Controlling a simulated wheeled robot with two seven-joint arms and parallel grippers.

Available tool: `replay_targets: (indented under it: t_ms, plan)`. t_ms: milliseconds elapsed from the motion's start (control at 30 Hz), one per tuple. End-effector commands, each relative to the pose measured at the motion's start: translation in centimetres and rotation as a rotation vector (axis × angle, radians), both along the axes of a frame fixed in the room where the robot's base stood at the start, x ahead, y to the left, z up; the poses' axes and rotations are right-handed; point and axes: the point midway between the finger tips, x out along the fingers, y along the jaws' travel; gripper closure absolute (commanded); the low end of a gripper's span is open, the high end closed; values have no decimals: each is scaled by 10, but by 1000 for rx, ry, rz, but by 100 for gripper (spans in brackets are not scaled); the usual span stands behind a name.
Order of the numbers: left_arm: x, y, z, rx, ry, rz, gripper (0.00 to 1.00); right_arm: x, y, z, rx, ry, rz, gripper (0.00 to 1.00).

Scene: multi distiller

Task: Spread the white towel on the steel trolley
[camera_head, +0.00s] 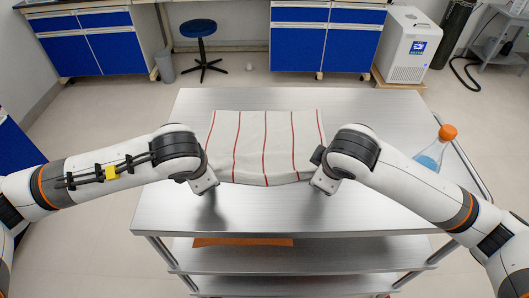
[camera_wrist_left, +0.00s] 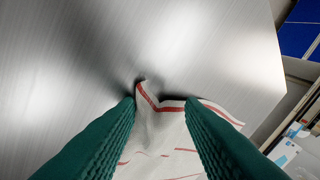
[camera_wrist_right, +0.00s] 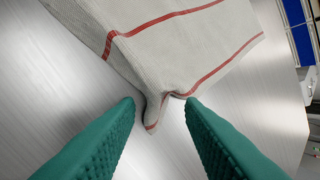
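The white towel (camera_head: 265,145) with thin red stripes lies spread on the steel trolley (camera_head: 380,107), its near edge slightly wavy. My left gripper (camera_head: 208,188) is at its near left corner. In the left wrist view, the green fingers (camera_wrist_left: 160,103) are apart, with a raised, crumpled part of the towel (camera_wrist_left: 165,125) between them. My right gripper (camera_head: 322,186) is at the near right corner. In the right wrist view, its fingers (camera_wrist_right: 160,103) are apart, with the folded towel corner (camera_wrist_right: 153,120) near the tips. The grippers partly hide both near corners in the head view.
A flask with an orange cap (camera_head: 437,148) and blue liquid stands at the trolley's right side. An orange item (camera_head: 243,242) lies on a lower shelf. The trolley top in front of the towel is clear. A blue stool (camera_head: 199,30) stands behind on the floor.

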Motion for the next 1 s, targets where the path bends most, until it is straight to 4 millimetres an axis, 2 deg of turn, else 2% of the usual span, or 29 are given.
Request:
replay_targets:
  t_ms: [267, 467, 833, 1000]
  plan:
    - [-5, -5, -2, -7, 13, -13, 60, -5, 5, -2, 6, 12, 13, 60]
    - [-14, -5, 25, -8, 8, -12, 60, -14, 5, 25, 8, 6, 13, 60]
    - [-50, -4, 73, -6, 4, -14, 60, -49, 3, 74, 4, -1, 13, 60]
    - [-61, -4, 86, -6, 6, -11, 60, -61, 3, 87, 4, 3, 11, 60]
